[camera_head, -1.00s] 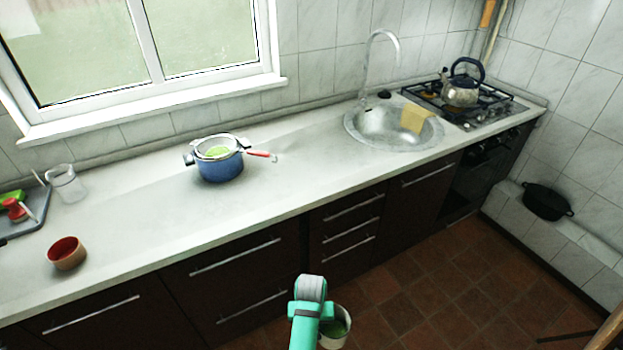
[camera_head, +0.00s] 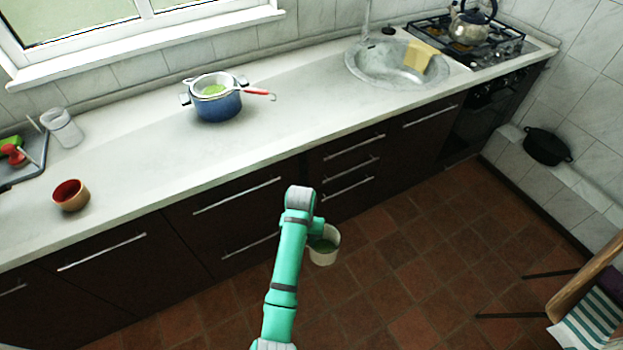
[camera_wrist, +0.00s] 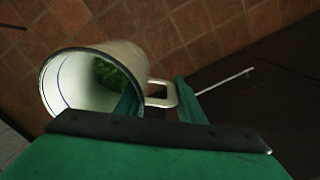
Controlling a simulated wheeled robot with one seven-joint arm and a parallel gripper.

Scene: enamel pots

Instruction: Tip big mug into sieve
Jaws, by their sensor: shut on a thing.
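The big mug (camera_head: 324,257) is white enamel with a dark rim and holds something green. It is in the air in front of the cupboards, beside the end of my arm. In the wrist view the mug (camera_wrist: 140,58) shows its open mouth, the green contents inside and its handle. My gripper (camera_wrist: 158,100) is shut on the mug at its handle side; the exact grip is partly hidden. The sieve (camera_head: 213,85), with a red handle and something green in it, rests on the blue pot (camera_head: 218,106) on the counter, well away from the mug.
The counter (camera_head: 300,110) is clear around the pot. The sink (camera_head: 385,68) and a kettle on the hob (camera_head: 466,25) are at right. A wooden chair (camera_head: 585,285) stands lower right.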

